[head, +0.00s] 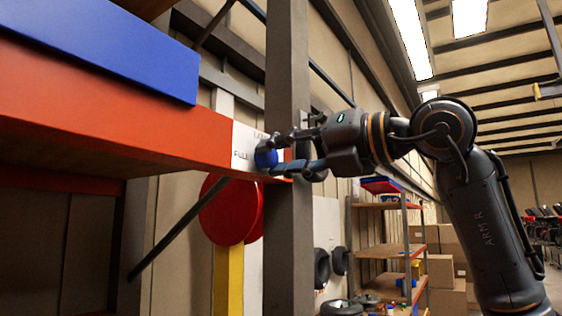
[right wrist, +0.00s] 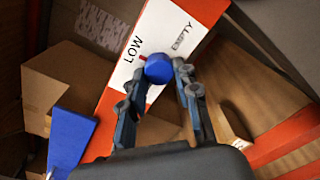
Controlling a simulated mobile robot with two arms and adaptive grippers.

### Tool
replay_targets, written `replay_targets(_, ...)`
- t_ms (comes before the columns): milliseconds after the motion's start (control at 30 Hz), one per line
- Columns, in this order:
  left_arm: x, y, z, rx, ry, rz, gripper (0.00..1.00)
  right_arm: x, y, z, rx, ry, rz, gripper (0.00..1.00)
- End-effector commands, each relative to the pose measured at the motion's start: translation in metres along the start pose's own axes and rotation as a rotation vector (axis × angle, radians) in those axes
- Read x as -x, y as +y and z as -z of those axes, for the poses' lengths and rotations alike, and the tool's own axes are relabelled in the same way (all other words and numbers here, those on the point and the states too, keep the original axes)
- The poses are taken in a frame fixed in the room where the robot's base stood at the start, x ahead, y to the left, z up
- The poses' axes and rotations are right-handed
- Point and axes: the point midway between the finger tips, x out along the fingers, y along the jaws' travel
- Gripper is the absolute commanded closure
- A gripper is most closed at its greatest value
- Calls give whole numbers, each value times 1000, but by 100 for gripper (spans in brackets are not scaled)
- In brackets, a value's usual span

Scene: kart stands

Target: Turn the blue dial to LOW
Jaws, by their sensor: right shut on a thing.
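The blue dial (head: 265,156) sits on a white label panel (head: 241,141) at the end of an orange beam. In the right wrist view the blue dial (right wrist: 158,68) is between the fingertips of my right gripper (right wrist: 157,80). The panel there (right wrist: 160,34) reads LOW on the left and EMPTY on the right. A small red mark at the dial's upper left edge lies near LOW. In the head view my right gripper (head: 273,154) is shut on the dial, and the word FULL shows left of it. My left gripper is not in view.
A grey post (head: 287,70) stands right behind the dial area. A blue slab (head: 115,45) lies on the orange beam (head: 110,105). Shelves (head: 385,252) with boxes and tyres stand farther back.

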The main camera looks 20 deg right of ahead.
Motion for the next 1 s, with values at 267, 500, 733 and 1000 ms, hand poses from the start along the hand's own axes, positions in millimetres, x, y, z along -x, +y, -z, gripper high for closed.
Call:
replay_targets(267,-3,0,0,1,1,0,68,1,1,-1,-63,-2,-2,100)
replay_targets(500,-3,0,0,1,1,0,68,1,1,-1,-72,-2,-2,100)
replay_targets(733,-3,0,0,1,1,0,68,1,1,-2,-71,-2,-2,63)
replay_targets(1000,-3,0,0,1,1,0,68,0,1,-1,-70,0,-1,46)
